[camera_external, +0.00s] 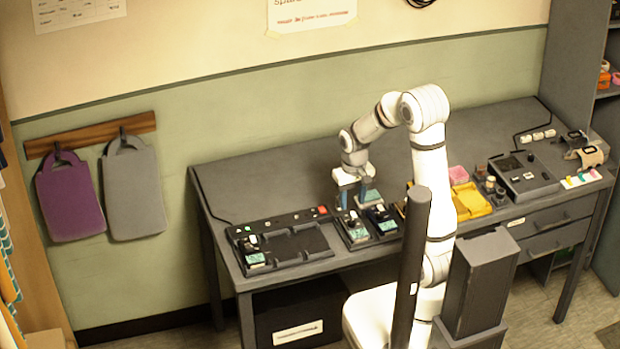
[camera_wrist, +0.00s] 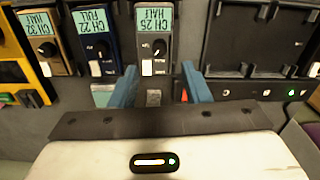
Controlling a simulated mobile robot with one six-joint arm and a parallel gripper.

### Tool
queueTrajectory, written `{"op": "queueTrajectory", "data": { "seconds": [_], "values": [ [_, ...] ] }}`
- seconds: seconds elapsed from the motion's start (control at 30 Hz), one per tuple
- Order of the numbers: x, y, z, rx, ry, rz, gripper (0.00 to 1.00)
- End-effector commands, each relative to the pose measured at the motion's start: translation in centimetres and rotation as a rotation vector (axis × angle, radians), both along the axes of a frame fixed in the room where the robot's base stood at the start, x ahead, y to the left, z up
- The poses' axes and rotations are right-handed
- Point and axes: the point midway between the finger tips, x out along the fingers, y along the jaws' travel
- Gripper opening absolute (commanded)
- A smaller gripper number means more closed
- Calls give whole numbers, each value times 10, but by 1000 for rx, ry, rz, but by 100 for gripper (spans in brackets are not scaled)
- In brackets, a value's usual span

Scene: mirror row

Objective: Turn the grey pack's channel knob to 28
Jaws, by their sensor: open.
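The grey pack (camera_wrist: 153,37) sits in its slot in the middle of the wrist view. Its screen (camera_wrist: 153,18), upside down, appears to read CH 25 HALF. Its black knob (camera_wrist: 158,47) is on the face beside the screen, with a white switch (camera_wrist: 147,68) near it. My gripper (camera_wrist: 159,86) is open and empty, its blue fingers apart on either side of the pack's near end. The knob shows clear between and beyond the fingertips, untouched. In the external view my gripper (camera_external: 357,198) points down above the grey pack (camera_external: 353,230).
A blue pack (camera_wrist: 91,36) showing CH 22 FULL and a brown pack (camera_wrist: 43,42) showing CH 32 HALF stand beside the grey one. An empty dark bay (camera_wrist: 250,35) is on the other side. Yellow trays (camera_external: 470,200) and a dark console (camera_external: 523,175) are further right.

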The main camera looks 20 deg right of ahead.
Motion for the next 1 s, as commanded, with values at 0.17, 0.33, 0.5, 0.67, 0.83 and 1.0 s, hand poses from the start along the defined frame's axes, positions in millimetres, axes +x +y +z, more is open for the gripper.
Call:
{"op": "queueTrajectory", "data": {
  "seconds": [0.17,0.33,0.5,0.67,0.83,1.0],
  "values": [
    [-1,0,-27,0,5,0,43],
    [-1,0,-53,0,5,0,43],
    [-1,0,-68,0,1,0,43],
    [-1,0,-71,0,0,0,43],
    [-1,0,-71,0,0,0,42],
    [-1,0,-70,0,0,0,28]
  ]
}}
